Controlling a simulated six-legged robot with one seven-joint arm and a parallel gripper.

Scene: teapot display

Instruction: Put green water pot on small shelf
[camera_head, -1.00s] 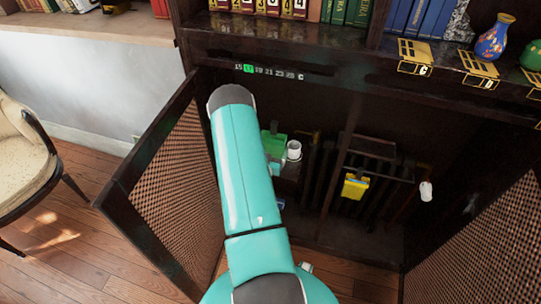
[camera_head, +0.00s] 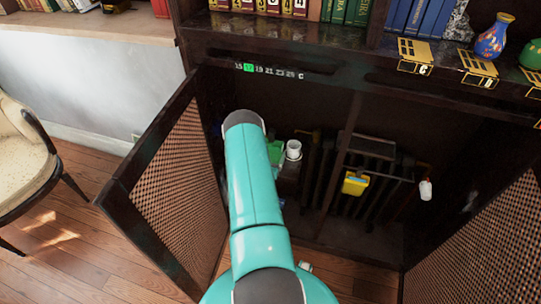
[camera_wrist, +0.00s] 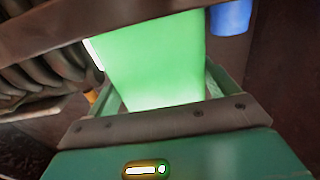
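The green water pot (camera_head: 275,152) shows in the head view inside the open cabinet, partly hidden by my teal arm. In the wrist view it is a bright green block (camera_wrist: 155,60) that fills most of the space between my fingers. My gripper (camera_wrist: 165,95) has its two green finger plates apart, one on each side of the pot. A narrow gap seems to show on the right; whether both fingers touch the pot is unclear. In the head view my gripper is hidden behind the arm. A small brown shelf (camera_head: 289,172) appears beside the pot, below a white cup-like part.
A yellow pot (camera_head: 355,184) hangs on the dark radiator (camera_head: 372,150) to the right. A blue pot (camera_wrist: 230,17) shows at the wrist view's top right. A brown bar (camera_wrist: 70,25) crosses above. The cabinet doors (camera_head: 170,190) stand open on both sides.

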